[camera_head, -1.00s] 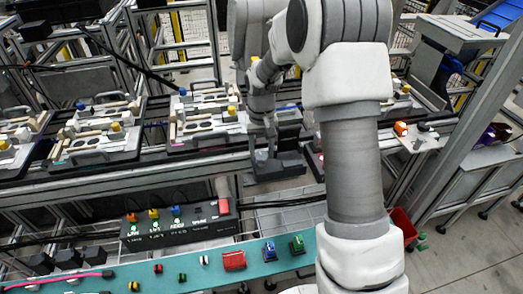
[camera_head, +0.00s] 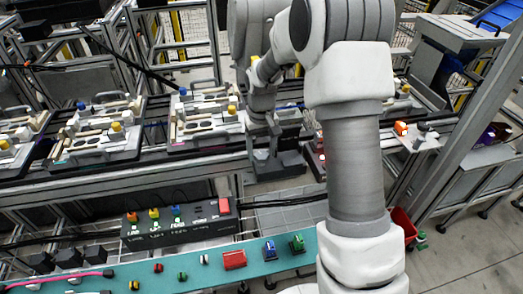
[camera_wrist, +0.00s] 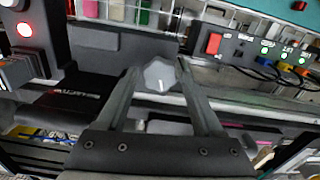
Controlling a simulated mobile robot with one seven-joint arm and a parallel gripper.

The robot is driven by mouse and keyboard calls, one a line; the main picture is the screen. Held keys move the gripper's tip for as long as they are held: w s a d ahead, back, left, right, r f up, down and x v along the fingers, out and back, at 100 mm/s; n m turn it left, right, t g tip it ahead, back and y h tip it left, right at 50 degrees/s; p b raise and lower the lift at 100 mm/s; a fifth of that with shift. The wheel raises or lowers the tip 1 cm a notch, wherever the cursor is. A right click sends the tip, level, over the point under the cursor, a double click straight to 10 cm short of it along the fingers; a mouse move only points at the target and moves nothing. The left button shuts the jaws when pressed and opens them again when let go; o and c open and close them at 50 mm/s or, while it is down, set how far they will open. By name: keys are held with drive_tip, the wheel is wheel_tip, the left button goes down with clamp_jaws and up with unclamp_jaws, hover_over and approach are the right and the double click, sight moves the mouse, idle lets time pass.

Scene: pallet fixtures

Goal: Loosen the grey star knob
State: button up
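The grey star knob (camera_wrist: 160,76) shows in the wrist view, with a small white mark on its face. My gripper (camera_wrist: 159,72) has one finger on each side of it. The fingers look open, with only a narrow gap to the knob on either side; contact is hard to judge. In the head view my gripper (camera_head: 264,160) points down at a dark fixture beyond the front rail. The knob cannot be made out there.
A dark control box (camera_head: 180,226) with lit buttons and a red block stands in front. A teal strip (camera_head: 215,271) carries small coloured parts. Pallet fixtures (camera_head: 205,120) line the conveyor to the left. A red bin (camera_head: 404,226) is at right.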

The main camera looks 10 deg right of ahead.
sight(261, 155)
drive_tip(key=shift+o, duration=0.6)
wheel_tip(261, 155, up, 17)
drive_tip(key=p, duration=0.1)
drive_tip(key=shift+r, duration=0.2)
drive_tip(key=s+r+t, duration=0.3)
drive_tip(key=s+r, duration=0.5)
drive_tip(key=s, duration=0.5)
drive_tip(key=s+f+m+t, duration=0.1)
drive_tip(key=s+f+t, duration=0.1)
drive_tip(key=s, duration=1.1)
drive_tip(key=shift+s+d+f+t, duration=0.2)
drive_tip(key=shift+s+f+t, duration=0.1)
drive_tip(key=shift+s+f, duration=0.1)
